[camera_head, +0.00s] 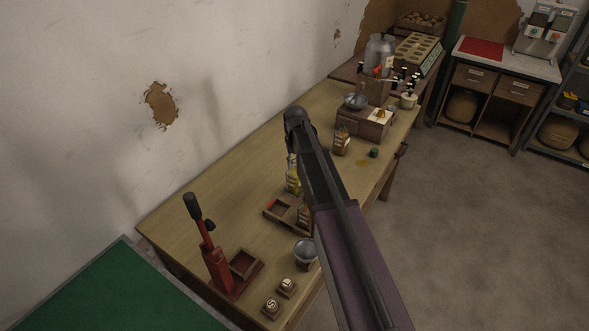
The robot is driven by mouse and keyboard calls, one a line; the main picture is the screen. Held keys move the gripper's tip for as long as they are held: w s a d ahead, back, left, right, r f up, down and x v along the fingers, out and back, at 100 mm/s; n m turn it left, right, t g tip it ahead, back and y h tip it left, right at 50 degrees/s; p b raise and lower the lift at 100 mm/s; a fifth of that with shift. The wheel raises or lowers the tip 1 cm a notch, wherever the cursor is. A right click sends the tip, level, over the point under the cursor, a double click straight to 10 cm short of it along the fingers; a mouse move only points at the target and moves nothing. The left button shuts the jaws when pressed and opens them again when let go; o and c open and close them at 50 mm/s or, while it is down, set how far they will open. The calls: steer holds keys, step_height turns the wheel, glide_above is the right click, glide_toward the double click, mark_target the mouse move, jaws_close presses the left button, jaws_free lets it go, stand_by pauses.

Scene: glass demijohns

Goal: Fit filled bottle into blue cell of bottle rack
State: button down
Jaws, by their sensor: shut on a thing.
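A bottle of yellow liquid (293,183) shows upright just left of my arm, at the back edge of a low brown divided tray (271,212). I cannot tell whether it stands on the table or is held. A second bottle with an orange label (304,215) is at the tray's right side, partly covered by my arm. No blue cell can be made out; part of the tray is hidden.
A red lever press (215,262), a grey bowl (305,251) and small lettered blocks (271,305) stand at the table's near end. A wooden box (365,123), a big glass jar (380,55) and a holed rack (417,52) are farther back. The wooden table (225,190) is clear along the wall.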

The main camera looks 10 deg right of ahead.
steer(key=shift+f+b, duration=0.3)
steer(key=shift+f, duration=0.4)
steer(key=shift+c, duration=1.9)
jaws_free()
steer(key=shift+r, duration=0.25)
step_height(320, 180, up, 12)
steer(key=p, duration=1.2)
steer(key=shift+s+f, duration=0.1)
steer(key=s, duration=2.4)
steer(key=shift+a, duration=0.15)
steer(key=shift+f, duration=0.1)
